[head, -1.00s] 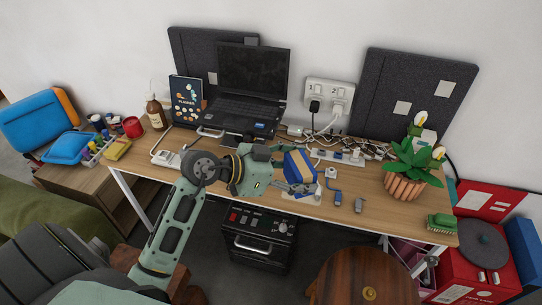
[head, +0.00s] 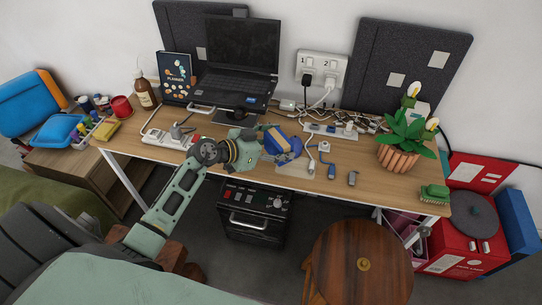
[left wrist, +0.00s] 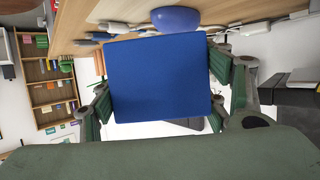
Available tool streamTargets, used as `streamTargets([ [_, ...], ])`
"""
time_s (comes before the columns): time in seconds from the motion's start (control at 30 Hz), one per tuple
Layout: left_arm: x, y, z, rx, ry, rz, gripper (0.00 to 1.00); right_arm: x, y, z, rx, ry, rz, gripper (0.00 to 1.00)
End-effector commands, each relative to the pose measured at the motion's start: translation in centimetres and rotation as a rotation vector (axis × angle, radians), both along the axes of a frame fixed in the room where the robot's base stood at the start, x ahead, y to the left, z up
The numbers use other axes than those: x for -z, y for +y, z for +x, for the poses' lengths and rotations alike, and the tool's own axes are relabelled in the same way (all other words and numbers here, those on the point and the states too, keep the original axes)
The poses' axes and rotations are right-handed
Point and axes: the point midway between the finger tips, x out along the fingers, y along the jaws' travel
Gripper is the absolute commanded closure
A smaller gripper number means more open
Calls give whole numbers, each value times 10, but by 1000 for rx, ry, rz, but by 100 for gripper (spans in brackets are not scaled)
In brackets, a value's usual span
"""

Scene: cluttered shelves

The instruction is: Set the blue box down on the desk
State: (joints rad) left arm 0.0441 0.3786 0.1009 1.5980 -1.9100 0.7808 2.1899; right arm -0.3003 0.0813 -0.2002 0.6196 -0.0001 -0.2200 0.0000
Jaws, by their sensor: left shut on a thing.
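My left gripper (head: 262,150) is shut on the blue box (head: 277,139), which shows a tan face and blue sides in the head view. In the left wrist view the box (left wrist: 155,78) fills the middle as a flat blue face between the green fingers (left wrist: 230,85). The gripper and box are over the middle of the wooden desk (head: 378,182), near its front edge. I cannot tell whether the box touches the desktop. A rounded blue bowl (left wrist: 176,19) shows just beyond the box in the left wrist view. My right gripper is not in view.
A laptop (head: 240,60) stands behind the gripper. The desk's front right part has some bare room.

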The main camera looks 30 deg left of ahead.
Motion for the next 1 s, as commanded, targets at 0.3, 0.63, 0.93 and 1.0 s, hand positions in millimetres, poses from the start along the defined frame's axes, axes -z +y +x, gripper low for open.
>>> streamTargets([
  [0.3,26,21,-2,1,2,-3,57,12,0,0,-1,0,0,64],
  [0.63,53,22,-2,1,-2,-1,57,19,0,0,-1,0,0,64],
  [0.93,56,21,-2,2,1,1,30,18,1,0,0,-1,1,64],
  [1.0,56,21,-2,2,0,0,23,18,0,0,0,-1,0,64],
])
